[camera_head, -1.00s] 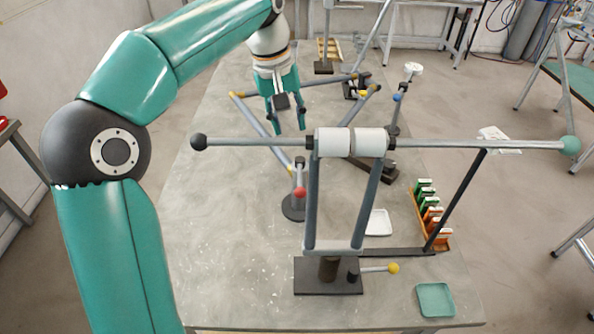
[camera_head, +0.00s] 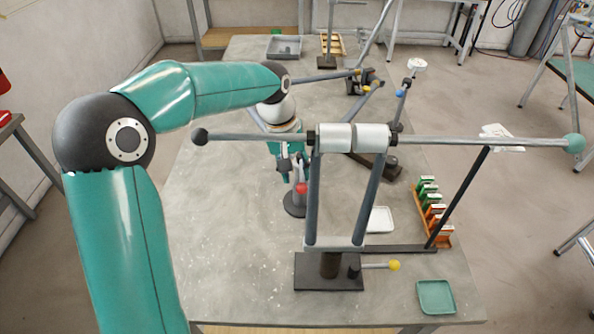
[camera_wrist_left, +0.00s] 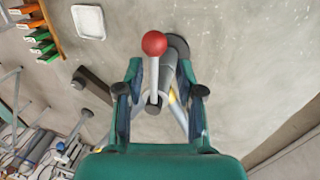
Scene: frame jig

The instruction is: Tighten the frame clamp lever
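The clamp lever, a grey rod with a red ball (camera_head: 301,188), stands on a post with a round dark base (camera_head: 294,206). In the left wrist view the lever's red ball (camera_wrist_left: 154,43) and rod lie between my left gripper's fingers (camera_wrist_left: 160,78). The fingers stand apart on either side, with gaps to the rod. In the head view my left gripper (camera_head: 290,168) is at the lever, partly hidden behind the stand's upright. My right gripper is not in view.
A stand with a long horizontal bar (camera_head: 470,141) and white rollers (camera_head: 353,138) rises in front. A yellow-ball lever (camera_head: 394,265) is at its base. A white tray (camera_head: 380,220), green tray (camera_head: 436,297) and a rack of coloured blocks (camera_head: 435,212) stand right. The left tabletop is clear.

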